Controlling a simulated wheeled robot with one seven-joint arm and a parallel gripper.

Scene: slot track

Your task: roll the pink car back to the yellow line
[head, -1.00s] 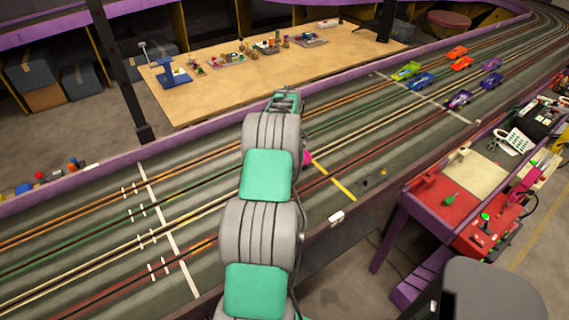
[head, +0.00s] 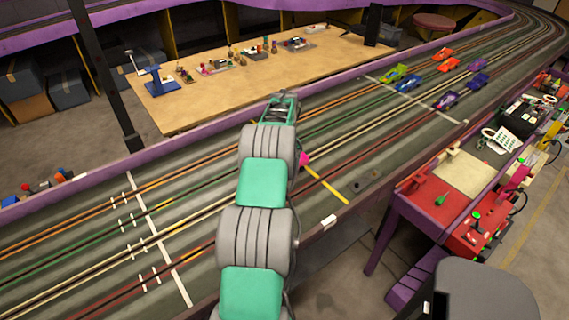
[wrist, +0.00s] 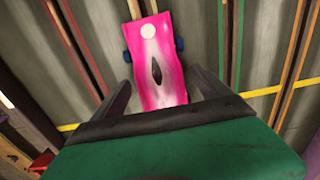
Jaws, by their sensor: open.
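The pink car (wrist: 158,62), with a white disc and a dark oval on top, sits on the track in the wrist view. My gripper (wrist: 160,78) is open, its dark fingers on either side of the car's near end with gaps showing. The yellow line (wrist: 255,92) crosses the track at the gripper; its middle is hidden behind the car and gripper. In the head view only a pink bit of the car (head: 304,158) shows beside my arm, close to the upper end of the yellow line (head: 328,186). My gripper is hidden there.
Several other cars (head: 446,98) stand near a white line farther along the track. A white start line (head: 160,240) crosses at left. A purple wall (head: 210,130) borders the track. A red and purple workbench (head: 440,205) stands at right.

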